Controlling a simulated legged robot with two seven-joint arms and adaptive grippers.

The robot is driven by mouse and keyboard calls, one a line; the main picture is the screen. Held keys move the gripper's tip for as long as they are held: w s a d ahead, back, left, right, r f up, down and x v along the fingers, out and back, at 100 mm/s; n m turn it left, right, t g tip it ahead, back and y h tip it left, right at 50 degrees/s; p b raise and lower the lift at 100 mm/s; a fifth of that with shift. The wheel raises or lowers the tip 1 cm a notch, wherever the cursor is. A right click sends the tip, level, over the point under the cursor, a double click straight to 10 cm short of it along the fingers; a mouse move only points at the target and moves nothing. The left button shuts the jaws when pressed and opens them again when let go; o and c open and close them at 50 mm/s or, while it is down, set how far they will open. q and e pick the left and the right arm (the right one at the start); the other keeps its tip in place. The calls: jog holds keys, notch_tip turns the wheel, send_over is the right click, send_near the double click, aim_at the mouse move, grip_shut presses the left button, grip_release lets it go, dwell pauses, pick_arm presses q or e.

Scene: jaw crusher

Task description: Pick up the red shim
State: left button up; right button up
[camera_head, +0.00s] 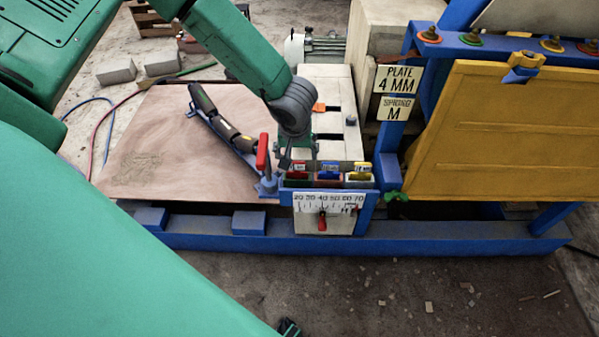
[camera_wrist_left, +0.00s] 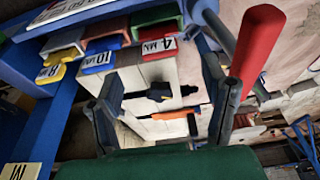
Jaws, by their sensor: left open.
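The red shim (camera_head: 299,167) stands in the left, green-edged slot of a small rack. In the left wrist view its 4 MM label (camera_wrist_left: 158,47) shows at the top centre; most of its body is hidden in the slot. A blue shim (camera_head: 329,170) and a yellow shim (camera_head: 360,172) stand in the slots to its right. My left gripper (camera_head: 299,158) points down just above and behind the red shim. In the left wrist view its fingers (camera_wrist_left: 160,103) are apart, with nothing held between them.
A red-handled lever (camera_head: 262,153) stands close left of the rack and beside a finger in the left wrist view. A dial plate (camera_head: 325,213) is on the rack's front. A yellow panel (camera_head: 500,135) stands right. A brown board (camera_head: 160,145) lies left.

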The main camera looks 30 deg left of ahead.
aim_at(296, 162)
pick_arm(q)
jog(key=shift+w+a+f, duration=0.2)
jog(key=shift+a+f, duration=0.4)
jog(key=shift+f, duration=0.3)
jog(key=x, duration=0.4)
jog(key=shift+w+d+f+b, duration=0.15)
jog(key=shift+d+b, duration=0.15)
jog(key=shift+d, duration=0.1)
jog(key=shift+w+d+f, duration=0.2)
jog(key=shift+d+f, duration=0.05)
jog(key=shift+f, duration=0.05)
jog(key=shift+s+a, duration=0.1)
jog(key=shift+a, duration=0.35)
jog(key=c, duration=1.4)
